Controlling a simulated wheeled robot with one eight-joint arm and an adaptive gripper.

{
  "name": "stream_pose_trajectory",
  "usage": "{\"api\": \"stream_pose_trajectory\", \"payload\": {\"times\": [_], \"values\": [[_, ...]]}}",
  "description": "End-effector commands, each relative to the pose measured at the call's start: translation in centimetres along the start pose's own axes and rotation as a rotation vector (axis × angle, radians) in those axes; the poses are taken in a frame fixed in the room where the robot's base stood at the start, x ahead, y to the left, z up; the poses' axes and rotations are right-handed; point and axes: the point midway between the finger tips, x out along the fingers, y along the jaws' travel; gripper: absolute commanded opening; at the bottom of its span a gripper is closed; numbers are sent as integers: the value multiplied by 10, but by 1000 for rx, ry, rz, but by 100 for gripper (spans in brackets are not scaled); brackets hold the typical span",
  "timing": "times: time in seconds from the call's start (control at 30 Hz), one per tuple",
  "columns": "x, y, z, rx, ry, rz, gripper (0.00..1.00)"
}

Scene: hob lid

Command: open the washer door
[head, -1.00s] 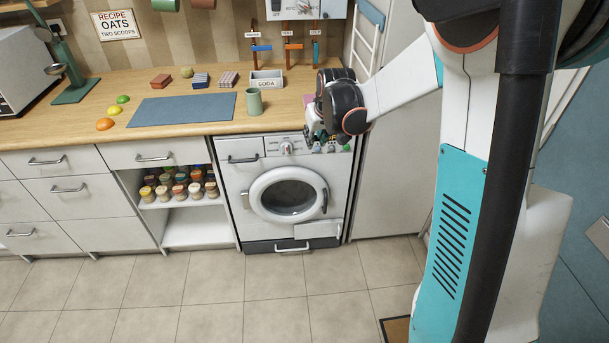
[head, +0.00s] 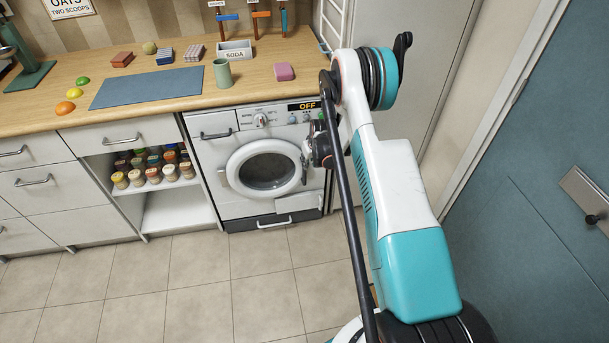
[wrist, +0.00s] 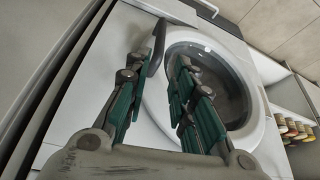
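The washer (head: 232,200) stands under the counter with its round white door (head: 236,158) shut. Its display (head: 306,106) reads OFF. My gripper (head: 307,158) is at the right side of the door in the head view. In the wrist view my gripper (wrist: 159,65) is open, with a green-padded finger on each side. The dark door handle (wrist: 157,42) shows between and just beyond the fingertips, close to the left one. I cannot tell whether they touch. The handle is mostly hidden behind my gripper in the head view.
An open shelf with several jars (head: 153,174) is left of the washer. The counter (head: 250,80) above holds a green cup (head: 222,73), a pink block (head: 284,72) and a soda box (head: 235,51). The tiled floor (head: 180,290) in front is clear.

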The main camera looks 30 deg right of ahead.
Motion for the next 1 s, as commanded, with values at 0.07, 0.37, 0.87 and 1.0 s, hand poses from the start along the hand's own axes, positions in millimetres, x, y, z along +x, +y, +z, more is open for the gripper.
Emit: {"api": "stream_pose_trajectory", "payload": {"times": [0.07,0.37,0.87,1.0], "values": [[8,1,2,0,-1,0,23],[58,1,2,-1,-1,0,23],[133,1,1,0,-1,1,23],[138,1,1,0,-1,0,23]]}}
